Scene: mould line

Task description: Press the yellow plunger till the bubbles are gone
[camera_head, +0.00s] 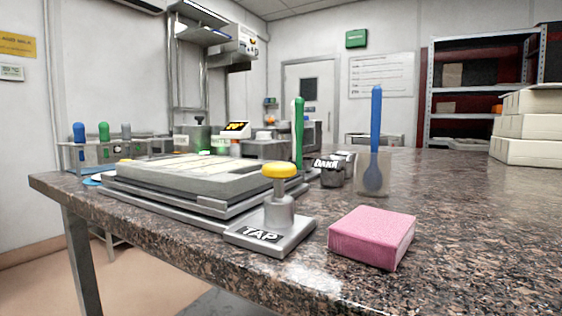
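The yellow plunger (279,171) is a round yellow cap on a grey post, standing upright on a metal base marked TAP (262,236) near the front edge of the table. Its cap stands clear above the post's collar. Just behind it lies a flat grey mould (235,182) on stacked metal plates. Pale surfaces show in the mould, but bubbles are too small to tell. Neither of my grippers is in view.
A pink block (372,236) lies right of the plunger base. Behind it stand a clear cup with a blue spatula (376,115), dark pots (331,172) and a green-handled tool (299,130). White boxes (528,128) are stacked at right. The right front of the speckled table (480,225) is clear.

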